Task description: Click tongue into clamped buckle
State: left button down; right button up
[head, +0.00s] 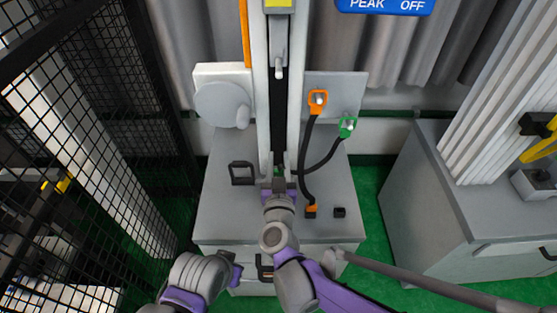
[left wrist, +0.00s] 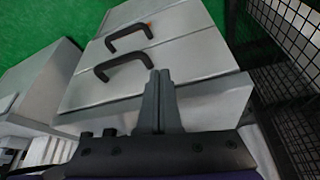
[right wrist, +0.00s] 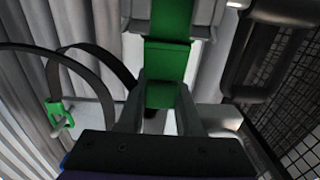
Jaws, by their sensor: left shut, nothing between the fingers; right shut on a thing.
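My right gripper (head: 279,183) is at the foot of the white column, above the grey cabinet top. In the right wrist view its fingers (right wrist: 160,112) are shut on a small green piece (right wrist: 161,96), which seems to be the tongue. Just beyond it a larger green block, seemingly the buckle (right wrist: 168,55), sits between grey clamp parts. The two green pieces look lined up and close; I cannot tell whether they are joined. My left gripper (left wrist: 160,98) is shut and empty, in front of the cabinet. In the head view the right gripper largely hides the green pieces.
A black strap runs from a green hook (head: 347,127) toward the column. Another runs from an orange hook (head: 317,99) to an orange end (head: 311,211) on the cabinet top (head: 225,215). A small black block (head: 339,212) sits nearby. Mesh fencing (head: 100,110) stands left.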

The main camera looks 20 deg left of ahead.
jog(key=shift+f, duration=0.25)
jog(key=o, duration=1.1)
jog(key=shift+c, duration=0.2)
jog(key=v, duration=1)
jog(key=shift+s, duration=0.4)
jog(key=shift+d+r, duration=0.15)
